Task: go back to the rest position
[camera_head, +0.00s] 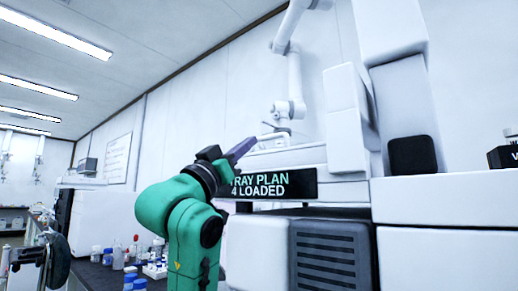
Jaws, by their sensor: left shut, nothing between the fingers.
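My green left arm rises at the lower middle of the head view. Its dark left gripper (240,149) is raised, points up and to the right, and is shut and empty. It is in front of the white instrument stack and overlaps the left end of a black display (290,184). The readable part of the display says "TRAY PLAN" and "4 LOADED". My right gripper is not in view.
White chromatography stacks (440,245) fill the right side. A white jointed arm (294,75) hangs above the display. Bottles and vials (118,257) stand on the dark bench at the lower left. The space above my gripper, against the wall, looks clear.

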